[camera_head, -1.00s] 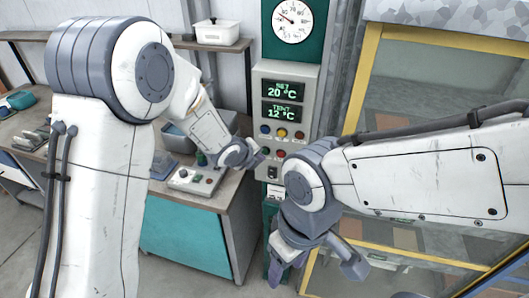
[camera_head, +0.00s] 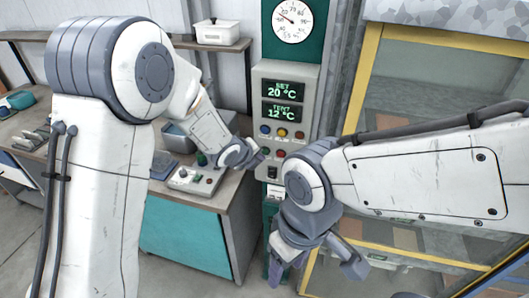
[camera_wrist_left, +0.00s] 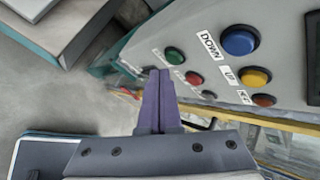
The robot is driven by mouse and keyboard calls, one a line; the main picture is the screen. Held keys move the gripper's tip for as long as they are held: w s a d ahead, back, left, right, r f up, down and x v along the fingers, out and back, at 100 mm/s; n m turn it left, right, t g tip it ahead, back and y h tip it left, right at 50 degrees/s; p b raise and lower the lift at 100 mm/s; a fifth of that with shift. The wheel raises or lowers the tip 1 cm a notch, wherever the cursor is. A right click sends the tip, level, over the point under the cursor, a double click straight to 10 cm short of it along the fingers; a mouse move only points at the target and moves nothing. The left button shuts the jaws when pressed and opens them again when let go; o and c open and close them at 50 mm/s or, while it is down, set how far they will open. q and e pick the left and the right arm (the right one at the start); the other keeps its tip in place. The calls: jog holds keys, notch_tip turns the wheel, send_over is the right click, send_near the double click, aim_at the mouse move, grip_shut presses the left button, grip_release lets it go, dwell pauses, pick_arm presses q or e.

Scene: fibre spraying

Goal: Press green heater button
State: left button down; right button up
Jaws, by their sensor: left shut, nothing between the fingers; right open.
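The green button (camera_wrist_left: 174,56) sits on the grey control panel (camera_wrist_left: 205,88) in the left wrist view, beside a red button (camera_wrist_left: 194,78). My left gripper (camera_wrist_left: 158,76) is shut and empty. Its fingertips are just beside the green button; the button's face is uncovered and appears apart from them. In the head view the left gripper (camera_head: 258,157) is at the left edge of the panel (camera_head: 306,105), near its lower row of buttons; the green button is hardly discernible there. My right gripper (camera_head: 314,269) is open and empty, low in front of the panel.
Blue (camera_head: 265,129), yellow (camera_head: 282,132) and red (camera_head: 299,135) buttons form the upper row, below displays reading 20 °C and 12 °C. A workbench (camera_head: 205,199) with a small control box (camera_head: 194,180) stands left. A yellow-framed glass enclosure (camera_head: 362,82) stands right.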

pick_arm(q)
jog(key=shift+w, duration=0.15)
jog(key=shift+w+d, duration=0.15)
jog(key=shift+w, duration=0.15)
jog(key=shift+w+d, duration=0.1)
jog(key=shift+w, duration=0.25)
dwell(0.8)
dwell(0.3)
jog(key=shift+s+a+b, duration=0.25)
jog(key=shift+s+b, duration=0.3)
jog(key=shift+s, duration=0.25)
